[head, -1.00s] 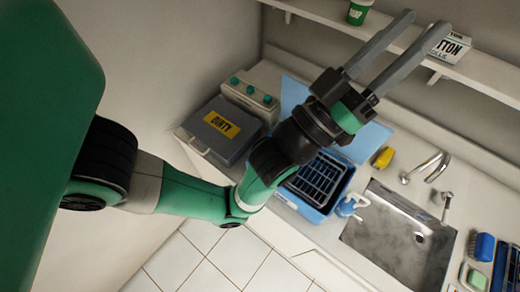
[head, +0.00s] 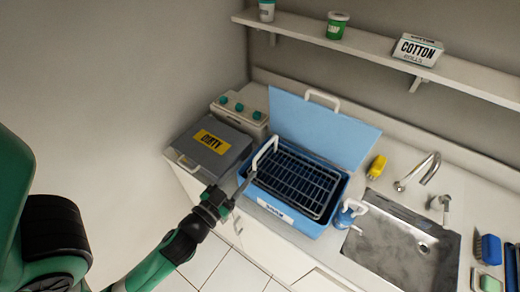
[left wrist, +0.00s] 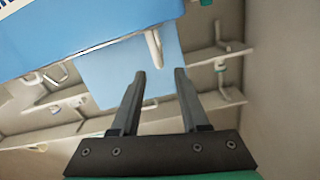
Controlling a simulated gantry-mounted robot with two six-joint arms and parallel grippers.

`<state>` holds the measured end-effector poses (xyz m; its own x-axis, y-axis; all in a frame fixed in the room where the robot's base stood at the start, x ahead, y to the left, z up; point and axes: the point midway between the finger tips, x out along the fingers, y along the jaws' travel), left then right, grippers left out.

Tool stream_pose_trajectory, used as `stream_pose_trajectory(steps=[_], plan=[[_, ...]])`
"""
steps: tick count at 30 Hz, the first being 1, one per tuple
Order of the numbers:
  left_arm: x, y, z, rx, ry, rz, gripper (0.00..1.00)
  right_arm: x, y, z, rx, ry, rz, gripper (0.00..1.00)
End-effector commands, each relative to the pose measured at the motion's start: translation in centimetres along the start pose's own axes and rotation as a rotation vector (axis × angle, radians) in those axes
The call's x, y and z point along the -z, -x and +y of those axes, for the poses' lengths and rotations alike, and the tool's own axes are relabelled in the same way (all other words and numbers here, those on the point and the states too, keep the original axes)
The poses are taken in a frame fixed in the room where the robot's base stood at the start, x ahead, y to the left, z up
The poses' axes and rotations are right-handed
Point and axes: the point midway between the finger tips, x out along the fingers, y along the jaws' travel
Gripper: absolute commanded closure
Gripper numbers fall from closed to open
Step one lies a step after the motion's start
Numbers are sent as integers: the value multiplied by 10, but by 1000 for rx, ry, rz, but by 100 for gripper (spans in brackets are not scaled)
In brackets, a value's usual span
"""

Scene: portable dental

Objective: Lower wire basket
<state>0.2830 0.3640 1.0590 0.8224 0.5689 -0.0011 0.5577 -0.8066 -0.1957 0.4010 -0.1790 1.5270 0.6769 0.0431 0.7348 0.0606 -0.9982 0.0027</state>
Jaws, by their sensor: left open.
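The dark wire basket (head: 297,181) sits inside the blue tub (head: 318,226) on the counter. Its white handle (head: 263,152) rises at the tub's left side. The handle also shows in the left wrist view (left wrist: 154,47), ahead of and between my fingers. My left gripper (head: 245,184) is at the tub's front left corner, just below the handle. In the left wrist view my left gripper (left wrist: 159,74) is open, with nothing between its fingers. I cannot tell whether a fingertip touches the handle or tub. My right gripper is not in view.
The tub's blue lid (head: 325,128) stands raised behind it. A grey box marked DIRTY (head: 207,149) is to the left. A shelf (head: 380,60) runs above.

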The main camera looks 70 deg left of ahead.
Motion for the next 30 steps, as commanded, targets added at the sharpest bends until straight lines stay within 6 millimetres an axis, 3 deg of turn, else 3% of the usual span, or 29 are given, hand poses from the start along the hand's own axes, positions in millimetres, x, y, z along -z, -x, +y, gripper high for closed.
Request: stream_pose_trajectory(steps=[3, 10, 15, 22, 30], plan=[[9, -29, -3, 5, 1, 2, 55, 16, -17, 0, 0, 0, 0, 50], [4, -74, -1, 0, 1, 2, 55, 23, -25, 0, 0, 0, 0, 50], [1, -87, 0, -1, 1, 0, 55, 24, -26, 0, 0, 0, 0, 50], [1, -88, 0, -1, 0, 0, 55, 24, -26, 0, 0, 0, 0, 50], [1, -88, 0, -1, 0, 0, 100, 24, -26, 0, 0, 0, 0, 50]])
